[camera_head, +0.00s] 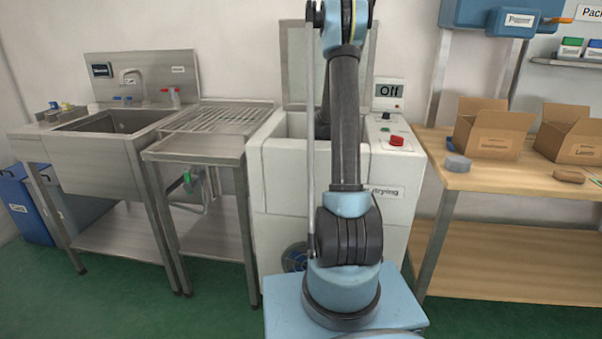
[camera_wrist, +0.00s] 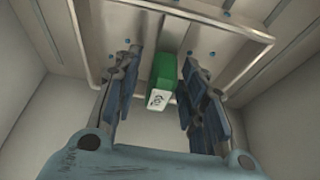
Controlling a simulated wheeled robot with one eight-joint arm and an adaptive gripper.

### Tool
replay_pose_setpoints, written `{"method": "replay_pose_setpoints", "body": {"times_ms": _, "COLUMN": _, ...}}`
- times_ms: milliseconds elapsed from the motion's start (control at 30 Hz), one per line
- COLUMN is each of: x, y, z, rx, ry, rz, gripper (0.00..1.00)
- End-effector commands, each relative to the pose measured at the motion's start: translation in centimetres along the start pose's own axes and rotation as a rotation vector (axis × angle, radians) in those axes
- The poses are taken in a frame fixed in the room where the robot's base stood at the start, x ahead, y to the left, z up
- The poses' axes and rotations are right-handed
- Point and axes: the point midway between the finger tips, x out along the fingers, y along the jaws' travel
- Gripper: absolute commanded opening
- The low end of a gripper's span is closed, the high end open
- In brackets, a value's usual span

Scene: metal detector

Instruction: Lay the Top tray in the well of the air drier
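The air drier (camera_head: 289,175) stands behind my arm with its lid raised. Its well (camera_head: 296,125) is open at the top and partly hidden by my arm. In the wrist view, pale well walls (camera_wrist: 39,120) surround the metal Top tray (camera_wrist: 225,28), which has small holes and a raised rim. Its green handle (camera_wrist: 164,75) carries a white label. My gripper (camera_wrist: 162,58) is open, with its fingers on either side of the handle and gaps visible beside it. The head view hides my gripper and the tray. I cannot tell whether the tray rests on the bottom.
A steel drainboard (camera_head: 222,117) and sink (camera_head: 112,121) stand left of the drier. A wooden bench (camera_head: 520,181) with cardboard boxes (camera_head: 490,128) stands right. The drier's display (camera_head: 388,91) reads "Off", above a red button (camera_head: 397,141).

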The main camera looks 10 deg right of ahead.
Motion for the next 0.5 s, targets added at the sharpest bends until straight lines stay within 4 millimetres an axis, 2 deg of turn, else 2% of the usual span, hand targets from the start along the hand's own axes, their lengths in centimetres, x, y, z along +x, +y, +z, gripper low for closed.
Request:
{"method": "replay_pose_setpoints", "body": {"times_ms": 267, "x": -0.4, "y": 0.0, "z": -0.1, "rx": 0.0, "ry": 0.0, "rz": 0.0, "gripper": 0.38}}
{"method": "replay_pose_setpoints", "body": {"times_ms": 500, "x": -3.5, "y": 0.0, "z": -0.1, "rx": 0.001, "ry": 0.0, "rz": 0.001, "gripper": 0.38}}
